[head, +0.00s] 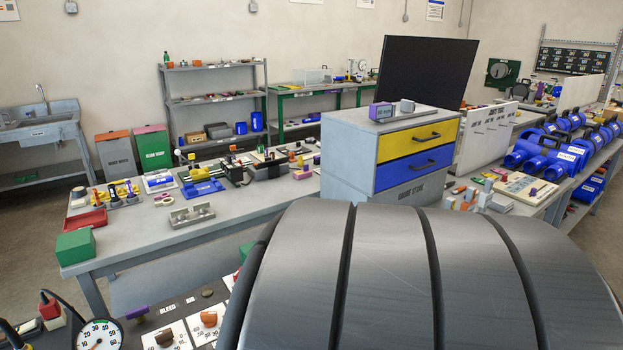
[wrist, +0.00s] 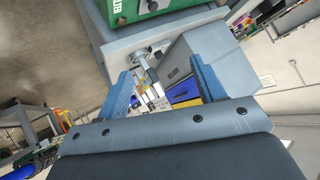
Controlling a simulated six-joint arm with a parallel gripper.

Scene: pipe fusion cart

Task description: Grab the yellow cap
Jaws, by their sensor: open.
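I cannot pick out a yellow cap for certain in either view. A small yellow patch (head: 122,189) shows among knobbed parts on the left of the long grey bench (head: 150,225) in the head view, too small to name. My gripper (wrist: 164,82) shows in the wrist view with its two blue-grey fingers wide apart. It is open, and I see nothing held between the fingers. Beyond them are a grey bench edge and a cabinet with blue and yellow drawers (wrist: 184,92), both at a distance. My gripper is not visible in the head view.
A large dark grooved curved body fills the head view's lower right and hides what is behind it. A panel with a gauge (head: 100,335) and knobs is at lower left. A drawer cabinet (head: 345,160) stands mid-view. A green box (head: 76,245) sits on the bench corner.

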